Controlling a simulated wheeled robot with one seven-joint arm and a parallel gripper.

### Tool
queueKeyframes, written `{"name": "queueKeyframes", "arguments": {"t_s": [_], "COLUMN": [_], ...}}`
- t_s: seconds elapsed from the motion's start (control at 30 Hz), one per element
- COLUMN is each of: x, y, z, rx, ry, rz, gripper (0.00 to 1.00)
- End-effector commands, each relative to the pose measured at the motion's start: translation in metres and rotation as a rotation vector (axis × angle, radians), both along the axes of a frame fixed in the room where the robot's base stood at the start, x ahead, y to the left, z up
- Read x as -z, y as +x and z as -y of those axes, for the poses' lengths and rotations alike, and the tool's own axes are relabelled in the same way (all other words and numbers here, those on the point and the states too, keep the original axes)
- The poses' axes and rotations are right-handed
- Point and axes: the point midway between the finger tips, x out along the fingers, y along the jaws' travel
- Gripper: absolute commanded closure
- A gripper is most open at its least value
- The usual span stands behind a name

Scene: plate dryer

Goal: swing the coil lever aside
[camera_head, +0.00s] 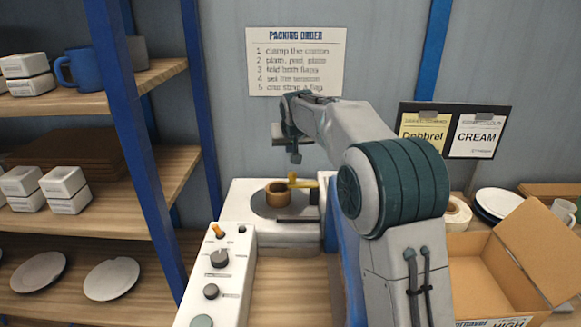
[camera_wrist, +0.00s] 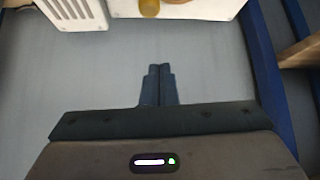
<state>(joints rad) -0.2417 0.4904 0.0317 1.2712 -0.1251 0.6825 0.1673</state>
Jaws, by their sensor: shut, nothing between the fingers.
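A yellow lever (camera_head: 303,184) with an upright knob sits on top of the white machine (camera_head: 240,201), just right of a brown ring-shaped coil (camera_head: 277,196) on a grey round plate. My gripper (camera_head: 296,160) points down above the lever in the head view, apart from it. In the wrist view my gripper (camera_wrist: 159,68) has its two fingers together, with nothing between them. A yellow rounded end (camera_wrist: 149,8), apparently the lever's, shows at the top edge there, beyond the fingertips. The rest of the lever is cut off in that view.
A white control panel (camera_head: 207,284) with knobs and an orange toggle stands front left of the machine. A blue-posted shelf (camera_head: 95,180) with plates and boxes is at left. An open carton (camera_head: 480,272) and a tape roll (camera_head: 457,216) are at right.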

Motion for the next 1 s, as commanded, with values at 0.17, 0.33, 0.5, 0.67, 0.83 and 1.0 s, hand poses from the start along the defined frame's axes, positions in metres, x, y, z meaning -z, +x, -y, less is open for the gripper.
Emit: {"name": "queueKeyframes", "arguments": {"t_s": [0.17, 0.33, 0.5, 0.67, 0.83, 1.0], "x": [0.000, 0.001, 0.011, 0.028, 0.052, 0.074], "y": [0.001, 0.002, 0.009, 0.023, 0.043, 0.062], "z": [0.007, 0.007, 0.004, 0.000, -0.003, -0.006], "rx": [0.009, 0.009, 0.007, 0.004, 0.005, 0.005], "ry": [0.000, 0.000, -0.001, -0.001, -0.001, 0.000], "rz": [0.000, -0.001, -0.003, -0.003, -0.005, -0.004], "gripper": [1.00, 1.00, 1.00, 1.00, 1.00, 1.00]}}
